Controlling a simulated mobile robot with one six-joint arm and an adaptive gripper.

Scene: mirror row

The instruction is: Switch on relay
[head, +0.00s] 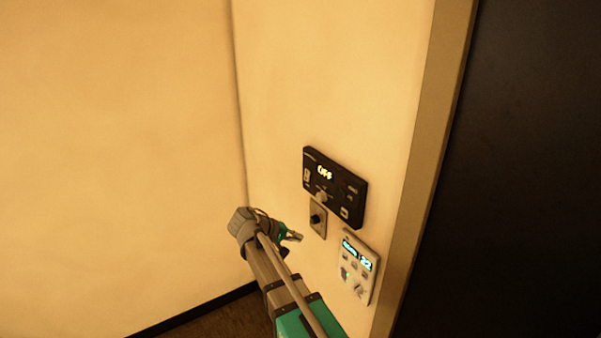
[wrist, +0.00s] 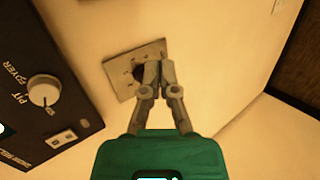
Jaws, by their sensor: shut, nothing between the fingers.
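No label reading "relay" can be made out. A small grey wall plate (head: 319,230) with a dark round knob is on the wall below a black panel (head: 347,208) whose display reads OFF. In the wrist view the grey plate (wrist: 120,72) lies just beyond my fingertips, which partly hide its dark knob. My gripper (head: 295,237) is shut and empty, to the left of the plate in the head view. In the wrist view my gripper (wrist: 160,68) points at the plate; I cannot tell whether it touches.
The black panel (wrist: 70,112) carries a pale knob (wrist: 44,90) near the words PIT and FOYER. A white panel (head: 358,270) with a lit blue display is lower right. A door frame (head: 425,140) and dark surface stand at the right; a wall corner is at the left.

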